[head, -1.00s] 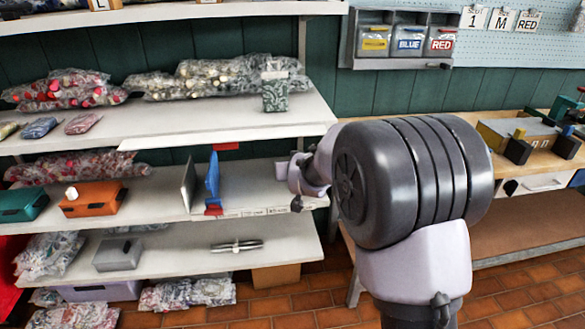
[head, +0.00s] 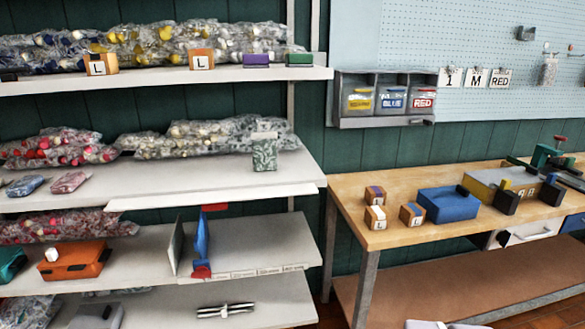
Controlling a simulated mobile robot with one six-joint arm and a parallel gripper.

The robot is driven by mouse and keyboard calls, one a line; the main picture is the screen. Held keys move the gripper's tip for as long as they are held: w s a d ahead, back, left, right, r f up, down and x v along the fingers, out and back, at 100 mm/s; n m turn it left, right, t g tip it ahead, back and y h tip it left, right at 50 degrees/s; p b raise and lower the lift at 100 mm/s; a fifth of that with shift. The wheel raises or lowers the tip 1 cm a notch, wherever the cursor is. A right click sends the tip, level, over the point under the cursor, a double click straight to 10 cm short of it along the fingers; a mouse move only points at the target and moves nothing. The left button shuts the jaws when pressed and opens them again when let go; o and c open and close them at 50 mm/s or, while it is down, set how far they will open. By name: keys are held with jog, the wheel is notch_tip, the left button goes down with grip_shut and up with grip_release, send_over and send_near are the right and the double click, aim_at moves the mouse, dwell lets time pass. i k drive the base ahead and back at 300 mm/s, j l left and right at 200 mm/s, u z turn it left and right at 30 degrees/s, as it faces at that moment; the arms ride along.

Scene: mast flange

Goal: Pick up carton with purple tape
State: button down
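A small brown carton (head: 375,196) with a purple strip on top stands at the left end of the wooden workbench. In front of it is a similar carton (head: 376,218) with a white top and an L label. To its right is another L carton (head: 412,215) with a dark bluish strip, its exact colour hard to tell. All stand apart on the bench top. My gripper is not in view; only a small pale piece of my arm shows at the bottom edge.
A blue box (head: 449,204) stands just right of the cartons, then a grey fixture (head: 497,185). The workbench (head: 350,188) has bare wood behind and before the cartons. Two L cartons (head: 102,64), a purple box (head: 256,61) and a green box (head: 299,60) sit on the top shelf.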

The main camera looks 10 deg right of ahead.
aim_at(374, 196)
jog(key=i+l+u, duration=0.1)
jog(key=i+l, duration=0.4)
jog(key=l, duration=0.25)
jog(key=i+l+u, duration=0.15)
jog(key=i+l, duration=0.35)
jog(key=l, duration=0.25)
jog(key=i+l+u, duration=0.15)
jog(key=l, duration=0.25)
jog(key=i+l, duration=0.35)
jog(key=l+u, duration=0.05)
